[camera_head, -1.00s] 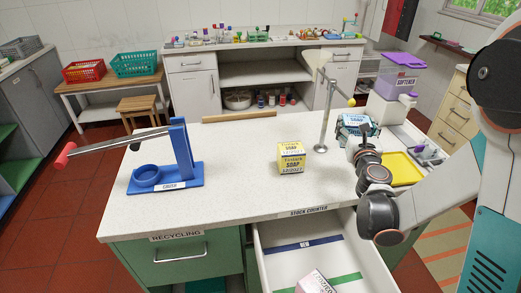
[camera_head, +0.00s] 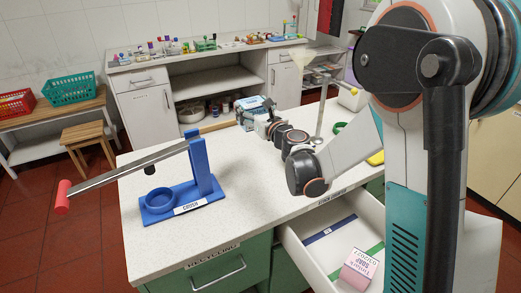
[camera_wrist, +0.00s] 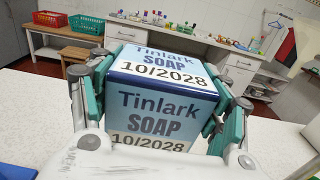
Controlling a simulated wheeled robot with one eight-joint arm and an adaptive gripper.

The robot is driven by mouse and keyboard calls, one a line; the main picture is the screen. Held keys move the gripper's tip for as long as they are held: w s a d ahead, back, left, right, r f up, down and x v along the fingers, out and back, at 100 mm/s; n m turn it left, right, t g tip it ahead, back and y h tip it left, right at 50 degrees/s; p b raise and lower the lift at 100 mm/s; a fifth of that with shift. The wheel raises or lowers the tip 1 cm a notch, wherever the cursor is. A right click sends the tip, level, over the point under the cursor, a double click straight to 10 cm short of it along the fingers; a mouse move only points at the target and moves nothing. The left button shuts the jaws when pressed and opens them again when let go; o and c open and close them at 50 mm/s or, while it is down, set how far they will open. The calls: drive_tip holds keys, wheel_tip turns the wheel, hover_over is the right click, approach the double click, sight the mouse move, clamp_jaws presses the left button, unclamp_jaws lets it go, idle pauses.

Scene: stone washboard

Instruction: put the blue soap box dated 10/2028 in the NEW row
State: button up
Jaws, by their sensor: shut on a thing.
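The blue soap box reads "Tinlark SOAP 10/2028" in the wrist view (camera_wrist: 160,100). My gripper (camera_wrist: 158,85) is shut on it, with fingers on both sides. In the head view the box (camera_head: 252,116) is held over the far part of the counter, partly covered by my gripper (camera_head: 268,122). The drawer (camera_head: 311,262) below the counter's front edge is open. A blue strip (camera_head: 330,229) with small white lettering lies across its back part. A green strip (camera_head: 372,250) lies nearer its front, with a pink soap box (camera_head: 358,268) beside it.
A blue crusher (camera_head: 196,170) with a red-tipped lever stands on the left of the counter (camera_head: 150,247). A thin metal post (camera_head: 322,105) stands behind my arm. The front middle of the counter is clear. The yellow soap box is not visible now.

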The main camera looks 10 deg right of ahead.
wheel_tip(320, 180, down, 15)
drive_tip(key=b, duration=0.5)
drive_tip(key=shift+r, duration=0.1)
drive_tip(key=o, duration=1.3)
